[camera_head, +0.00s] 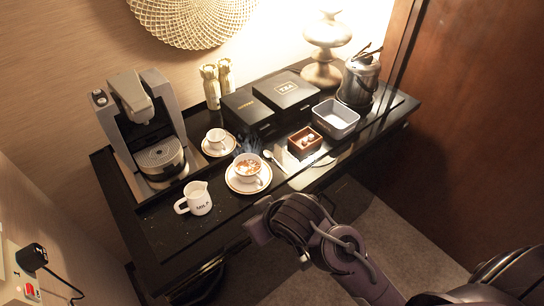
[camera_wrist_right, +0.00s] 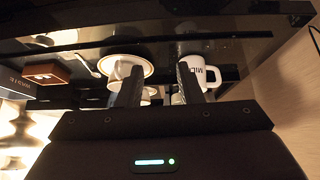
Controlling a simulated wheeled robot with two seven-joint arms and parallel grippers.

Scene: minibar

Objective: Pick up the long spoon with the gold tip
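A slim spoon (camera_head: 276,163) lies on the black counter between the cappuccino cup and the small brown box. It also shows in the right wrist view (camera_wrist_right: 90,66), left of the saucer. Its tip's colour is too small to make out. My right gripper (camera_head: 256,230) is in front of the counter's front edge, nearer to me than the spoon and apart from it. In the right wrist view its two fingers (camera_wrist_right: 158,70) are spread with nothing held between them; the cup and milk jug show behind them. My left gripper is in no view.
The cappuccino cup (camera_head: 248,168) on its saucer and the milk jug (camera_head: 198,198) stand near the front edge. The brown box (camera_head: 304,143) and a grey bin (camera_head: 336,118) are right of the spoon. A coffee machine (camera_head: 150,120) and black boxes (camera_head: 286,90) stand behind.

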